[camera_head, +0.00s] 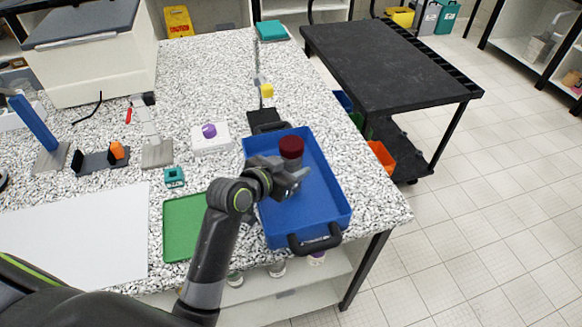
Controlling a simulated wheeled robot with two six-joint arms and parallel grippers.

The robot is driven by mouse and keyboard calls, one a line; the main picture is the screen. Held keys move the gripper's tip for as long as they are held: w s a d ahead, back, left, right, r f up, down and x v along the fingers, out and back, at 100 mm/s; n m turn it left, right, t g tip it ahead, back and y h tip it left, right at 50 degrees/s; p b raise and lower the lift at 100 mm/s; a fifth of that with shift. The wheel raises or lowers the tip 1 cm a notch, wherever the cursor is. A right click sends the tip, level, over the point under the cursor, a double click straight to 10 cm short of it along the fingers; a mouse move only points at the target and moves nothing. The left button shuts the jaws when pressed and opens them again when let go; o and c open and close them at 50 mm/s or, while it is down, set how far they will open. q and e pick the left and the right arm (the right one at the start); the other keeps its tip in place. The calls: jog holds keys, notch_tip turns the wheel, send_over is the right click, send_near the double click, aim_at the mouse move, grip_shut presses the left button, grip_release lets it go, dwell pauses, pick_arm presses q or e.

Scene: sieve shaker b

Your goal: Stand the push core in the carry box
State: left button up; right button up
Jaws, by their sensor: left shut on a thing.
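The carry box is a blue open tray (328,203) with black handles at its near and far ends, on the speckled table near its right edge. My left gripper (293,176) is over the box and shut on the push core (291,147), an upright cylinder with a dark red top. The gripper hides the core's lower part, so I cannot tell whether it touches the box floor. My right gripper is not in view.
A green tray (183,228) lies left of the box, with a small teal block (174,177) behind it. A white block with a purple knob (209,131) stands farther back. A black cart (390,60) is to the right, beyond a floor gap.

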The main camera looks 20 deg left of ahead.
pick_arm(q)
jog(key=shift+f, duration=0.2)
jog(key=shift+f, duration=0.1)
jog(key=o, duration=1.2)
jog(key=shift+o, duration=0.2)
jog(key=b+v, duration=0.1)
jog(key=v, duration=1.1)
